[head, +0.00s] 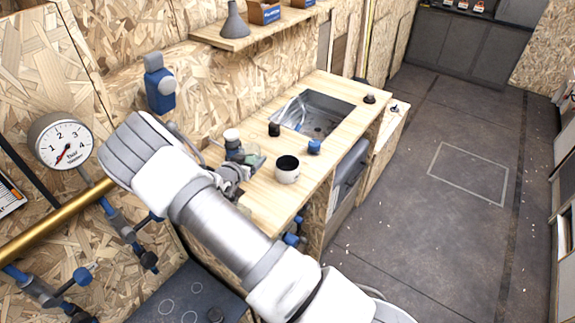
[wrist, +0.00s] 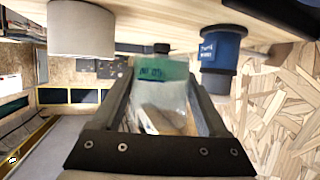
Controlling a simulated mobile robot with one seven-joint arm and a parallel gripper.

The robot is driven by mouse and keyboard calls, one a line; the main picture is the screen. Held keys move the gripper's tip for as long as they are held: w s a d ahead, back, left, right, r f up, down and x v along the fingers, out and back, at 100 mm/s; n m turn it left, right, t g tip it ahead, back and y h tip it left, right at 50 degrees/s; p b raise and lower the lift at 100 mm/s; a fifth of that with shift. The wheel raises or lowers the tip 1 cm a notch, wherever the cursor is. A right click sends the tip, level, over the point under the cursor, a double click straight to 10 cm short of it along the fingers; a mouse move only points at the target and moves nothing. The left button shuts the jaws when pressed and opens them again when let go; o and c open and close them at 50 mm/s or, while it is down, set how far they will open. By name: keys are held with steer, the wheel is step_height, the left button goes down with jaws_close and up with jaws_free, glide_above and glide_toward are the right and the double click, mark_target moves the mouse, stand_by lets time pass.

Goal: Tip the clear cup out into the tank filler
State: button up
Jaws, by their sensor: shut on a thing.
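The clear cup (head: 254,157) has a green band with dark lettering. It also shows in the wrist view (wrist: 160,95), between the two fingers of my gripper (wrist: 165,85). My gripper (head: 236,176) is shut on it, low over the near left part of the wooden counter (head: 262,212). Whether the cup touches the counter is unclear. A dark blue fitting with a white top (head: 233,141) stands just left of the cup. A blue cylinder with a white label (wrist: 220,48), likely this fitting and the tank filler, is right of the cup in the wrist view.
A pale mug with a dark inside (head: 288,170) stands close right of the cup. A black knob (head: 274,129) and a blue one (head: 314,147) stand near the sink (head: 312,115). A blue bottle (head: 159,84) is on the wall.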

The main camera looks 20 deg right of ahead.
mark_target(257, 156)
steer(key=shift+w+a+f, duration=0.2)
steer(key=shift+a+f, duration=0.2)
steer(key=shift+a, duration=0.15)
steer(key=shift+d+b, duration=0.15)
steer(key=shift+b, duration=0.25)
steer(key=shift+s+d+m+y+b, duration=0.2)
steer(key=shift+d+m+y+b, duration=0.3)
steer(key=shift+b, duration=0.35)
steer(key=b, duration=0.2)
steer(key=d+f+m+y+b, duration=0.1)
steer(key=b, duration=0.1)
steer(key=shift+s+f, duration=0.2)
steer(key=shift+d+r+m+b, duration=0.1)
steer(key=shift+m+b, duration=0.2)
steer(key=shift+b, duration=0.4)
steer(key=r, duration=0.2)
steer(key=d+r+y, duration=0.1)
steer(key=shift+s+r+m, duration=0.2)
steer(key=shift+r+m, duration=0.2)
steer(key=m+y+b, duration=0.1)
steer(key=b, duration=0.3)
steer(key=d+m+y+b, duration=0.1)
steer(key=b, duration=0.2)
steer(key=m+t+y+b, duration=0.1)
steer(key=b, duration=0.3)
steer(key=shift+s+d+r+b, duration=0.25)
steer(key=shift+d+r+b, duration=0.05)
steer(key=shift+d+r, duration=0.1)
